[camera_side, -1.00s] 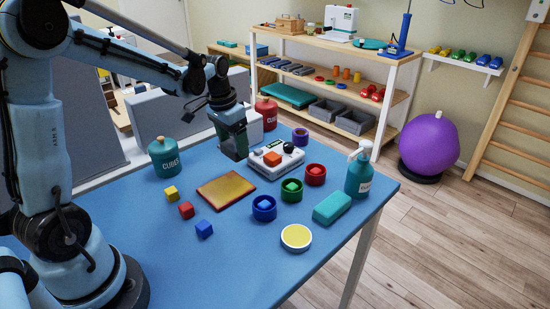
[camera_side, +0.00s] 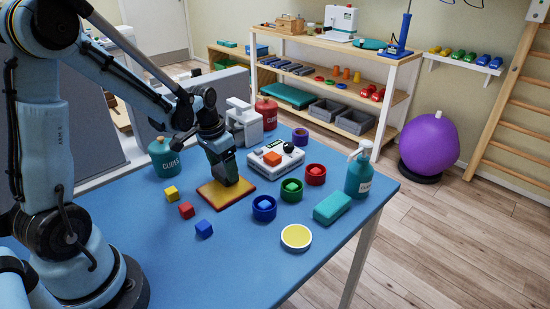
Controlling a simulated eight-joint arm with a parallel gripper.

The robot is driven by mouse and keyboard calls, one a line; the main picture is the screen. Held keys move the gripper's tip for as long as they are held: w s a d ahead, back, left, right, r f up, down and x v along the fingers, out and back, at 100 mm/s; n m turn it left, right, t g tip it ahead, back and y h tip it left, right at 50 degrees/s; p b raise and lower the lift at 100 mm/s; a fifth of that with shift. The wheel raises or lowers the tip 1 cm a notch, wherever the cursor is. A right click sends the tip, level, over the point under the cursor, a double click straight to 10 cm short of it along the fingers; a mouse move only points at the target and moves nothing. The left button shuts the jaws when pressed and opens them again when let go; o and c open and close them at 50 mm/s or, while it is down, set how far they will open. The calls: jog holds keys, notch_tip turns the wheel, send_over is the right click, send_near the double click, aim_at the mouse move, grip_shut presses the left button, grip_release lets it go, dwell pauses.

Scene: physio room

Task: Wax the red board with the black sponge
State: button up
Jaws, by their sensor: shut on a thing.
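The red board (camera_side: 212,196) lies flat on the blue table, left of the middle. Its top is largely yellow, with red along its edges. My gripper (camera_side: 228,180) points down over the board's far right part, shut on the black sponge. The sponge is hard to tell apart from the dark fingers, and it appears to be on or just above the board's top. The gripper hides part of the board behind it. A round white tin with a yellow top (camera_side: 296,237) stands at the table's front right.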

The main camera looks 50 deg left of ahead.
jog(key=shift+w, duration=1.75)
jog(key=shift+w+r, duration=0.2)
notch_tip(320, 180, up, 8)
jog(key=shift+f, duration=0.15)
jog(key=shift+f, duration=0.15)
jog(key=shift+f, duration=3.65)
jog(key=shift+s+f, duration=0.15)
jog(key=shift+s, duration=0.9)
jog(key=shift+s+f, duration=0.15)
jog(key=shift+s, duration=0.9)
jog(key=shift+c, duration=0.4)
jog(key=w, duration=0.4)
jog(key=shift+w, duration=0.1)
notch_tip(320, 180, up, 8)
